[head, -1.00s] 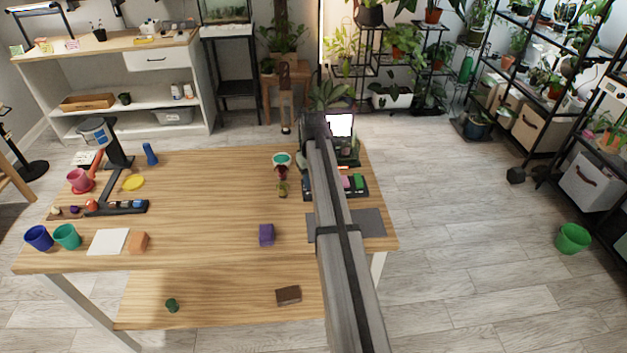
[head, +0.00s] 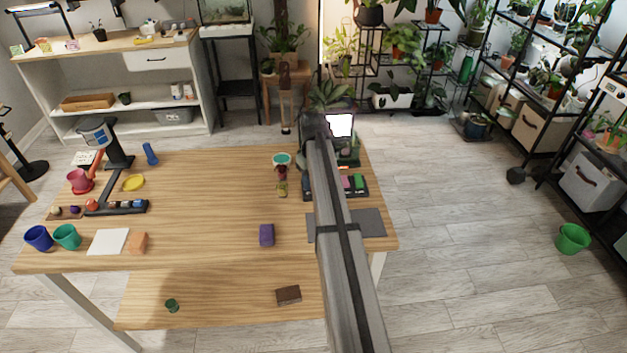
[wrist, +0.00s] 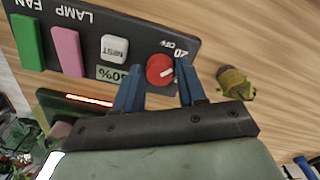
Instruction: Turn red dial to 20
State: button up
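The red dial (wrist: 160,70) sits near the end of a dark control panel (wrist: 85,22) in the wrist view. Its white mark points to the right; the labels "20" and "OFF" are beside it. My gripper (wrist: 160,68) has its two blue fingers on either side of the dial, fitting closely against its edges, so it looks shut on the dial. In the head view the panel (head: 357,193) is at the right end of the table, partly covered by my arm; the dial is hidden there.
Beside the dial are a white MIST button (wrist: 114,48), a pink switch (wrist: 67,52) and a green switch (wrist: 28,42). A small greenish-brown object (wrist: 233,82) lies on the wood near the fingers. A lit screen (head: 341,125) stands behind the panel. The table's middle (head: 215,200) is clear.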

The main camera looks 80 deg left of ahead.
jog(key=o, duration=0.3)
notch_tip(320, 180, up, 14)
dwell(0.8)
jog(key=shift+f, duration=0.15)
